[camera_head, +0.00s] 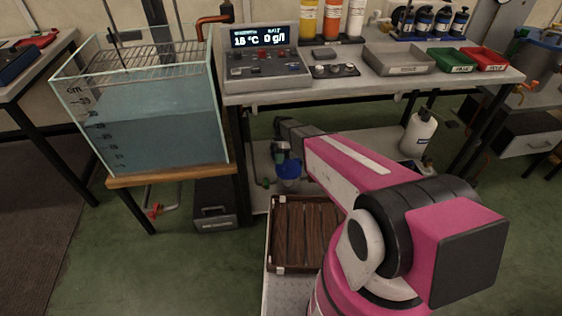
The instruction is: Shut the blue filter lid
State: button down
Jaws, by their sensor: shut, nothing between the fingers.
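A small blue part (289,171), which looks like the blue filter, is low under the front edge of the workbench, left of my pink arm. Whether its lid is open or shut is too small to tell. My gripper (281,156) is at the far end of my arm, pointing down, close above or beside the blue part. It appears shut and empty. Touching or apart cannot be told. My arm and wrist hide part of the area behind.
A glass water tank (150,125) on a wooden-edged stand is at the left. The workbench (300,95) carries a display box (265,68), bottles and trays. A white jug (418,135) stands on the lower shelf. A dark slatted crate (303,232) is below the gripper.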

jog(key=w+a+v, duration=0.1)
jog(key=a+v, duration=0.1)
jog(key=v, duration=0.9)
jog(key=shift+w+a, duration=0.15)
jog(key=shift+w, duration=0.15)
jog(key=shift+s+f, duration=0.1)
jog(key=shift+f, duration=0.05)
